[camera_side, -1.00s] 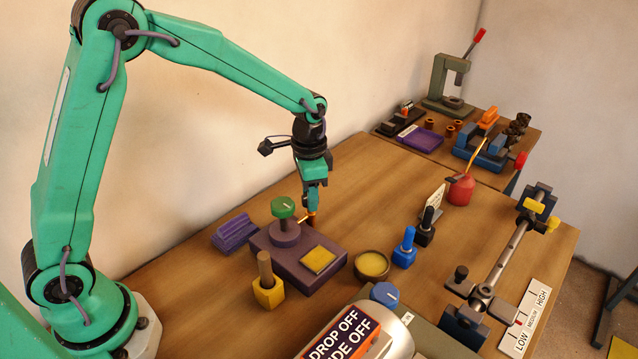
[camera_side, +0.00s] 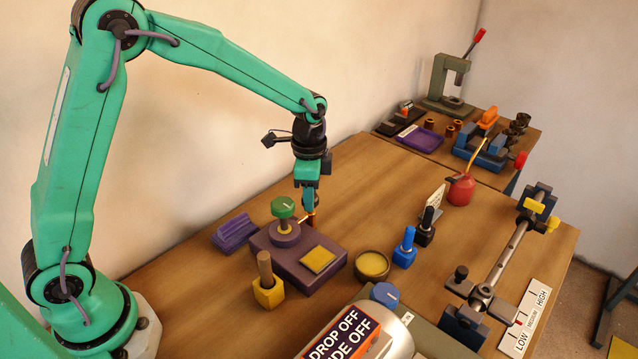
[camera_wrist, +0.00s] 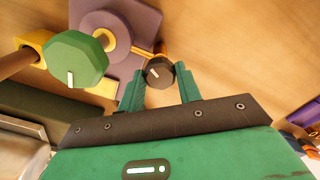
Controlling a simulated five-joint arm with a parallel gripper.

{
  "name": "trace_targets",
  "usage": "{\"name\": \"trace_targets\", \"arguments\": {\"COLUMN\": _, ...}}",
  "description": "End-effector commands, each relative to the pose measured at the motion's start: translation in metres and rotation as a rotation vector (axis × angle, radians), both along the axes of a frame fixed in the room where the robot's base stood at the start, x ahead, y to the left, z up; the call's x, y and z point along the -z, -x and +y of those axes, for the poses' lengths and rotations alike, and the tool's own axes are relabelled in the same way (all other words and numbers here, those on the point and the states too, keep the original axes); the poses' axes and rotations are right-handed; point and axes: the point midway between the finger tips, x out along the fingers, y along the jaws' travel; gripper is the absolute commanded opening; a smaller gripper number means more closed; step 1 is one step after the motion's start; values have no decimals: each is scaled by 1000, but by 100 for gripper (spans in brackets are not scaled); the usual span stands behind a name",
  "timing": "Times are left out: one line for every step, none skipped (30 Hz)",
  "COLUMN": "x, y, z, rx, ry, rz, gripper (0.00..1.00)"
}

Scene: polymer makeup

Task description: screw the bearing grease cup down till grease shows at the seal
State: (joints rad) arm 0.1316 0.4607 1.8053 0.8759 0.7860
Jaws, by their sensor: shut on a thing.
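A purple bearing block (camera_side: 290,265) stands on the bench with a round boss, a green knob (camera_side: 283,207) above it and a yellow square on top. Beside its far right edge is a small cup with a dark cap (camera_wrist: 159,72) carrying a white mark; its orange-copper body (camera_side: 311,219) shows low in the side view. My gripper (camera_side: 309,209) is shut on this cap, one green finger on each side in the wrist view. A thin yellow rod (camera_wrist: 142,51) runs from the boss toward the cup. The cup's foot is hidden, and I cannot tell whether grease shows at the seal.
Close by are a yellow holder (camera_side: 268,292) with a wooden handle, a bowl of yellow grease (camera_side: 371,266), a blue bottle (camera_side: 405,248) and a ribbed purple block (camera_side: 235,232). A red oil can (camera_side: 460,188) stands farther right. The bench's back middle is clear.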

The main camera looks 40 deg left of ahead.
Motion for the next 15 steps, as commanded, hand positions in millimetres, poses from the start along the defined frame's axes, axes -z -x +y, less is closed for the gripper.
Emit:
{"name": "trace_targets", "arguments": {"x": -1, "y": 0, "z": 0, "rx": 0, "ry": 0, "rz": -1, "gripper": 38}}
{"name": "trace_targets", "arguments": {"x": -1, "y": 0, "z": 0, "rx": 0, "ry": 0, "rz": -1, "gripper": 44}}
{"name": "trace_targets", "arguments": {"x": -1, "y": 0, "z": 0, "rx": 0, "ry": 0, "rz": -1, "gripper": 52}}
{"name": "trace_targets", "arguments": {"x": -1, "y": 0, "z": 0, "rx": 0, "ry": 0, "rz": -1, "gripper": 56}}
{"name": "trace_targets", "arguments": {"x": -1, "y": 0, "z": 0, "rx": 0, "ry": 0, "rz": -1, "gripper": 56}}
{"name": "trace_targets", "arguments": {"x": -1, "y": 0, "z": 0, "rx": -1, "ry": 0, "rz": -1, "gripper": 56}}
{"name": "trace_targets", "arguments": {"x": -1, "y": 0, "z": 0, "rx": -1, "ry": 0, "rz": -1, "gripper": 56}}
{"name": "trace_targets", "arguments": {"x": -1, "y": 0, "z": 0, "rx": -1, "ry": 0, "rz": -1, "gripper": 56}}
{"name": "trace_targets", "arguments": {"x": -1, "y": 0, "z": 0, "rx": -1, "ry": 0, "rz": -1, "gripper": 56}}
{"name": "trace_targets", "arguments": {"x": -1, "y": 0, "z": 0, "rx": -1, "ry": 0, "rz": -1, "gripper": 56}}
{"name": "trace_targets", "arguments": {"x": 0, "y": 0, "z": 0, "rx": -1, "ry": 0, "rz": 0, "gripper": 56}}
{"name": "trace_targets", "arguments": {"x": -1, "y": 0, "z": 0, "rx": -1, "ry": 0, "rz": 0, "gripper": 56}}
{"name": "trace_targets", "arguments": {"x": -1, "y": 0, "z": 0, "rx": -1, "ry": 0, "rz": -1, "gripper": 56}}
{"name": "trace_targets", "arguments": {"x": -1, "y": 0, "z": 0, "rx": -1, "ry": 0, "rz": -1, "gripper": 56}}
{"name": "trace_targets", "arguments": {"x": -2, "y": 0, "z": 0, "rx": -1, "ry": 0, "rz": -1, "gripper": 56}}
